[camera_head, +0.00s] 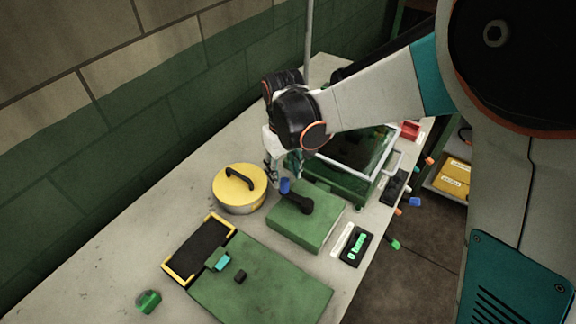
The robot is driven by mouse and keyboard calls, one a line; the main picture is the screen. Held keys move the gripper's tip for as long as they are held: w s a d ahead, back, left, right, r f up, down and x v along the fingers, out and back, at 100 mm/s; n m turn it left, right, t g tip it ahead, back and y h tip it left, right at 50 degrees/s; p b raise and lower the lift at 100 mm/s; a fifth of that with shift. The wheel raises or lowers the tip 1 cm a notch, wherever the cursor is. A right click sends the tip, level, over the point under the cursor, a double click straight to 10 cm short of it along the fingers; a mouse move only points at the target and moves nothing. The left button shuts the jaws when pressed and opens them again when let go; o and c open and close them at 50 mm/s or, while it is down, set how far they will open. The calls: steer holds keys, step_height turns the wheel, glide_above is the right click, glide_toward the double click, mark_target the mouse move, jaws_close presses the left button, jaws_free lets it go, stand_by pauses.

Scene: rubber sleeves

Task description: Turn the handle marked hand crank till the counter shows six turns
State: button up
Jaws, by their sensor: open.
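A green box (318,226) on the bench carries a black crank arm (304,204) with an upright blue knob (285,185) at its far-left end. It looks like the hand crank, but no marking on it can be read. My gripper (271,174) is open, pointing down just behind and left of the blue knob. Whether the fingers touch the knob cannot be told. A black block with a bright green part (357,245) sits beside a white label (342,239) right of the box. I cannot tell whether it is the counter, and no digits are readable.
A yellow round lid with a black handle (240,183) stands close left of the gripper. A green glass-topped case (346,166) is behind the crank. A black yellow-edged tray (187,275) and green panel (262,287) lie in front. The left wall borders the bench.

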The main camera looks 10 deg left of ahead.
mark_target(285, 180)
steer(key=shift+f+b, duration=0.5)
steer(key=shift+f, duration=2.15)
jaws_close()
